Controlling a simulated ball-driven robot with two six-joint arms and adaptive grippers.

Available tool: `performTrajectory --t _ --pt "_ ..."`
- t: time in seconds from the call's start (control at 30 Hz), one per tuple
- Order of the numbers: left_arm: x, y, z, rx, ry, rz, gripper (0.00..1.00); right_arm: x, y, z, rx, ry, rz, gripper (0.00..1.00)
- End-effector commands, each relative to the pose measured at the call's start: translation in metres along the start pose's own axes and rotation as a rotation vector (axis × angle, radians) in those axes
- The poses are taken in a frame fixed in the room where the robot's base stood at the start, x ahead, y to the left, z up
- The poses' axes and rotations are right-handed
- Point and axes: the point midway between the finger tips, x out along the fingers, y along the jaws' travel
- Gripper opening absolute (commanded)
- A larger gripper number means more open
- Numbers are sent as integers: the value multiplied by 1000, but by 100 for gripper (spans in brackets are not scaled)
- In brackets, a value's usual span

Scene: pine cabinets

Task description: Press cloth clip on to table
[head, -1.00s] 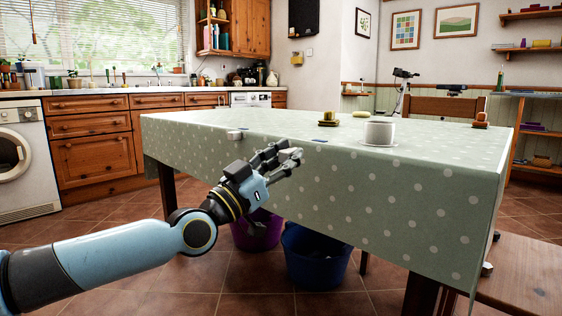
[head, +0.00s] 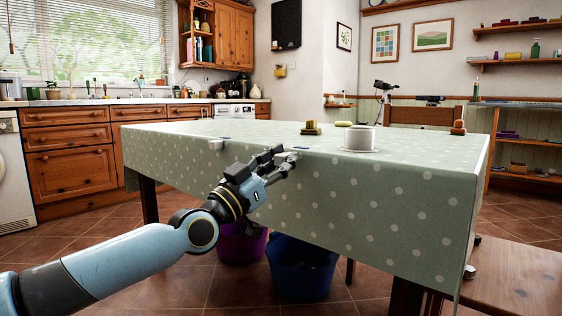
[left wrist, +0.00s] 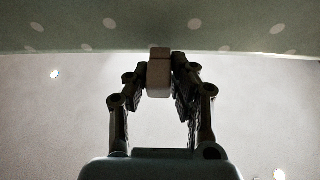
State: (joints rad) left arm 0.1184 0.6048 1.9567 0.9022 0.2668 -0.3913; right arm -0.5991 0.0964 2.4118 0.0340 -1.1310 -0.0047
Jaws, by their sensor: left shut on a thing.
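The table (head: 400,215) is covered by a pale green tablecloth with white dots. My left gripper (head: 284,160) is at the table's front edge, against the hanging cloth side. It is shut on a small pale cloth clip (left wrist: 159,75), which stands upright between the fingertips in the left wrist view. The clip's upper end meets the border of the cloth there; I cannot tell whether it grips the edge. A small blue mark (head: 299,148) lies on the tabletop just beyond the fingertips. Another pale clip (head: 216,144) sits on the edge to the left. My right gripper is not in view.
A white cup (head: 360,138) on a saucer stands on the table right of my gripper. A blue tub (head: 301,270) and a purple tub (head: 241,244) stand under the table. A wooden bench (head: 520,275) is at the right.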

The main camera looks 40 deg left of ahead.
Motion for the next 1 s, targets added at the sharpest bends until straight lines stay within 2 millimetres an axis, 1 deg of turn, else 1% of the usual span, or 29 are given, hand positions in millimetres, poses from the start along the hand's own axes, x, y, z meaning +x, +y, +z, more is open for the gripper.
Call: performTrajectory --t 1.0 --pt "18 -1 9 -1 -1 0 0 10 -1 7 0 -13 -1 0"
